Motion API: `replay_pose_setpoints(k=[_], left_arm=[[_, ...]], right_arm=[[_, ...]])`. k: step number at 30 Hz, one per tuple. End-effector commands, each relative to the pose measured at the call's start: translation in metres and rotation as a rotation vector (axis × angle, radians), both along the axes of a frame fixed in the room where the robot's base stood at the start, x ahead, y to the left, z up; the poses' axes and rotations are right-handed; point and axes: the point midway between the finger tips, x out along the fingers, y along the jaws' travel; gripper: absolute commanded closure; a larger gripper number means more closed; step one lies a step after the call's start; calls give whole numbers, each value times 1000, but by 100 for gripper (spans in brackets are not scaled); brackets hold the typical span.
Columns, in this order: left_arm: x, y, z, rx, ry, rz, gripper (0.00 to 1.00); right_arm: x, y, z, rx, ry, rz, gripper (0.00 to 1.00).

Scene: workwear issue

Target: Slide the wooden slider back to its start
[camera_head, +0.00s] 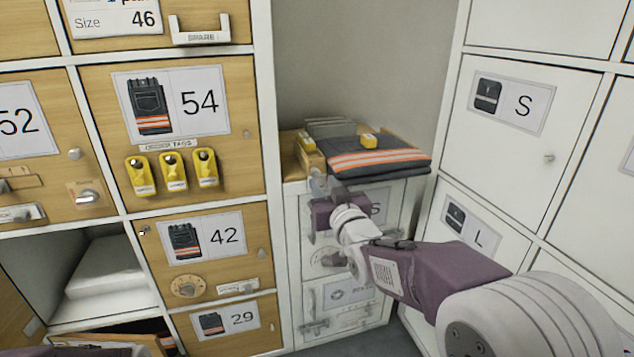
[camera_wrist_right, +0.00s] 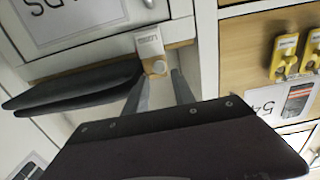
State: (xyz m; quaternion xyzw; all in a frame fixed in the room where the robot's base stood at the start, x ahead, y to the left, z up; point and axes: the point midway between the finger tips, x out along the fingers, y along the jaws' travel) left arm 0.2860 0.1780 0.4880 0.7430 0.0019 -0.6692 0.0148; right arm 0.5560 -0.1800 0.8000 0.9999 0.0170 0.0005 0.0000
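A wooden piece (camera_head: 308,156) with a yellow top part stands on the corner counter, left of folded dark trousers (camera_head: 375,158) with orange stripes; it is the likeliest slider, but I cannot be sure. My right gripper (camera_head: 317,180) is at the counter's front edge, just below this piece. In the right wrist view, my right gripper's fingers (camera_wrist_right: 160,78) stand apart, empty, pointing at a pale block with a round wooden knob (camera_wrist_right: 158,66). The knob lies just beyond the fingertips; I cannot tell whether they touch it.
Wooden locker doors marked 54 (camera_head: 225,140) and 42 (camera_head: 215,225) stand to the left, with yellow order tags (camera_head: 172,172) hanging from the upper one. White doors marked S (camera_head: 515,150) and L (camera_head: 470,215) stand to the right. An open compartment (camera_head: 100,265) is at the lower left.

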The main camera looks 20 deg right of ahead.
Motion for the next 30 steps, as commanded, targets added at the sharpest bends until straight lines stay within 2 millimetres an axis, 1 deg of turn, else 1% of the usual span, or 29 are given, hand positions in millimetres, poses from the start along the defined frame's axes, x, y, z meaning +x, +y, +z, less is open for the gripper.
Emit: replay_pose_setpoints(k=[1, 3, 6, 9, 12, 18, 19, 22, 30], left_arm=[[0, 0, -8, 0, 0, 0, 100], [0, 0, -12, 0, 0, 0, 100], [0, 0, -16, 0, 1, 0, 100], [0, 0, -18, 0, 1, 0, 100], [0, 0, -18, 0, 0, 0, 100], [0, 0, -18, 0, 1, 0, 100], [0, 0, -18, 0, 0, 0, 100], [0, 0, -18, 0, 0, 0, 100], [0, 0, -18, 0, 1, 0, 100]], right_arm=[[11, 1, -5, 0, 0, 0, 69], [26, 1, -5, 0, 0, 0, 69], [43, 2, -4, 0, -1, 0, 69], [53, 2, -2, 0, 0, 0, 69], [58, 2, -1, 0, 0, 0, 69], [58, 2, -1, 0, 1, 0, 69], [58, 2, -1, 0, 1, 0, 72], [58, 2, -1, 0, 1, 0, 100], [58, 2, -1, 0, 1, 0, 100]])
